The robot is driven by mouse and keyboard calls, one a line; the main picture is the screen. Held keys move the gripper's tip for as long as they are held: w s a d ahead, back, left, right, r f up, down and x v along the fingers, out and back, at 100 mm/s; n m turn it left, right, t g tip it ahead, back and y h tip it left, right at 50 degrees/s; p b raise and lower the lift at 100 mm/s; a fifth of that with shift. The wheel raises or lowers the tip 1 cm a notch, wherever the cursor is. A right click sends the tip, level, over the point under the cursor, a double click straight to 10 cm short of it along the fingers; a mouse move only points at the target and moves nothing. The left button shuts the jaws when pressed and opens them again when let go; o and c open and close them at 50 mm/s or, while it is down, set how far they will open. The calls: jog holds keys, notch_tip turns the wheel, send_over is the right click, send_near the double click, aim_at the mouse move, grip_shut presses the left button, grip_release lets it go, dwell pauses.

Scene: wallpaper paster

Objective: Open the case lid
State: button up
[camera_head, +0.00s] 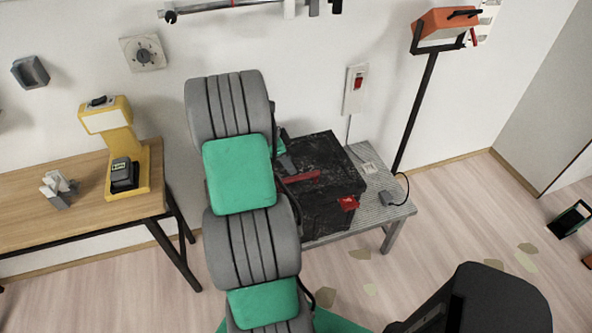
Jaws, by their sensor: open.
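The black, scuffed case (330,215) stands on a grey metal table, right of my arm. Its lid (325,148) looks down on the body. A red latch (348,203) shows at the front right, and a long red part (303,178) lies along the front edge further left. My grey and green arm covers the case's left side. My gripper (286,160) is open and mostly hidden behind the arm, by the left part of the lid. I cannot tell whether it touches the case.
A wooden table (50,210) with a yellow device (143,165) stands left.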

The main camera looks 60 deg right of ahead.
aim_at(298, 176)
jog(key=p+x, duration=0.1)
jog(key=x, duration=0.6)
jog(key=shift+f, duration=0.3)
jog(key=shift+c, duration=0.2)
grip_shut()
dwell(0.7)
